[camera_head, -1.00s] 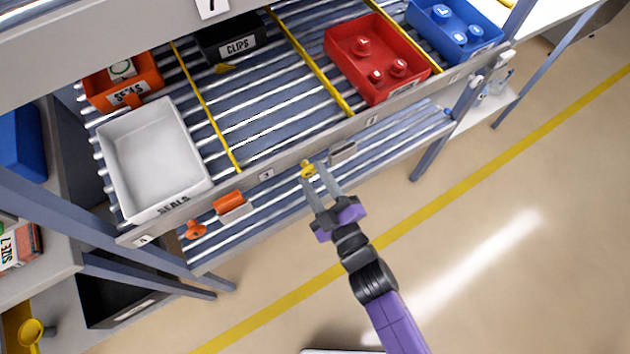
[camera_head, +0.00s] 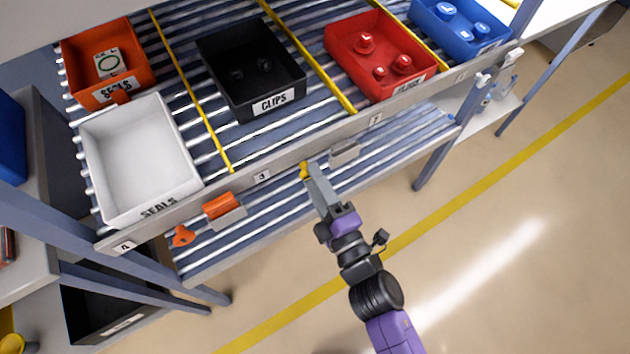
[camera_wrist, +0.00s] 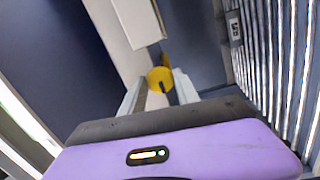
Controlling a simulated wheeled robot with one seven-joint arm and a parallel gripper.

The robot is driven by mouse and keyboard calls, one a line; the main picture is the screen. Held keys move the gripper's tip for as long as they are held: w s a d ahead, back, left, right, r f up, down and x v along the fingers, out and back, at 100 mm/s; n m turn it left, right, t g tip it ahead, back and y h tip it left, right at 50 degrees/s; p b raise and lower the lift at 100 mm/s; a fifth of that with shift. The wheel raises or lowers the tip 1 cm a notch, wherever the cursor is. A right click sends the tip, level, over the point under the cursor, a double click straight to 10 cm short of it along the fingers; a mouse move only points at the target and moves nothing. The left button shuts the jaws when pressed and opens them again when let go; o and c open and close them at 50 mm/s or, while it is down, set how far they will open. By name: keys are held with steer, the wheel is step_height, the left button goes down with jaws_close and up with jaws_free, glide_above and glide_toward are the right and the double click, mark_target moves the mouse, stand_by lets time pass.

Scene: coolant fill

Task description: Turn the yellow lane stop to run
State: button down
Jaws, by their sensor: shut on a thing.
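Which position the stop points to is too small to tell.
A white SEALS bin (camera_head: 140,150), an orange bin (camera_head: 125,90), a red bin (camera_head: 340,60) and a blue bin (camera_head: 470,45) stand on the rollers. Open floor lies in front.

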steer(key=shift+a, duration=0.1)
stand_by(0.3)
steer(key=c, duration=0.9)
jaws_free()
steer(key=b+v, duration=0.1)
steer(key=v, duration=0.7)
